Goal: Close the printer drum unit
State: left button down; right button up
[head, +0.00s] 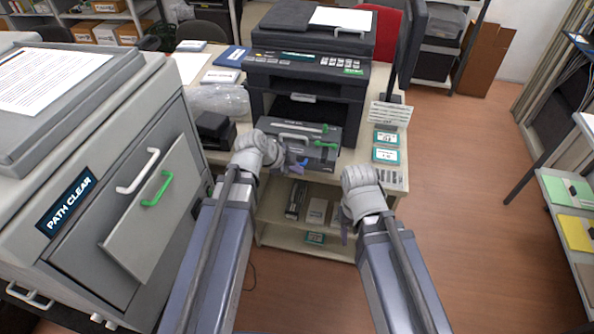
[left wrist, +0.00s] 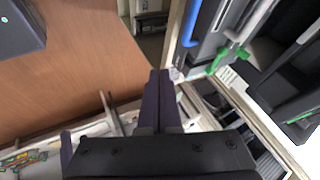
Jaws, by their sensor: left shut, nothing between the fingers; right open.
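The black printer (head: 307,65) stands on the desk in the head view. The dark grey drum unit (head: 312,133), with a light handle and green levers, sits in front of it at the desk's front edge. My left gripper (head: 291,166) is shut and empty at the unit's lower left front; I cannot tell whether it touches. In the left wrist view its closed dark fingers (left wrist: 160,98) point toward a dark unit with a green lever (left wrist: 226,57) and a blue bar (left wrist: 191,22). My right gripper (head: 344,230) is open and empty, lower and to the right, apart from the unit.
A large grey cabinet (head: 70,225) labelled PATH CLEAR, with an angled panel, fills the left. Small green-edged boxes (head: 386,146) lie right of the drum unit. A shelf below the desk (head: 272,208) holds boxes. The floor at right (head: 460,190) is clear.

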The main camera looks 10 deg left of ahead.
aim_at(320, 127)
pick_arm(q)
jog(key=w+d+f+b, duration=0.1)
jog(key=w+f+b, duration=0.1)
jog(key=w+d+f+b, duration=0.1)
jog(key=w+f+b, duration=0.1)
jog(key=w+d+f+b, duration=0.1)
jog(key=w+f, duration=0.1)
jog(key=w, duration=0.1)
jog(key=shift+w+d+f+b, duration=0.1)
jog(key=shift+d+f+b, duration=0.1)
jog(key=shift+f+b, duration=0.15)
jog(key=shift+w, duration=0.3)
jog(key=w, duration=1.9)
jog(key=shift+w+d, duration=0.25)
jog(key=shift+d, duration=0.1)
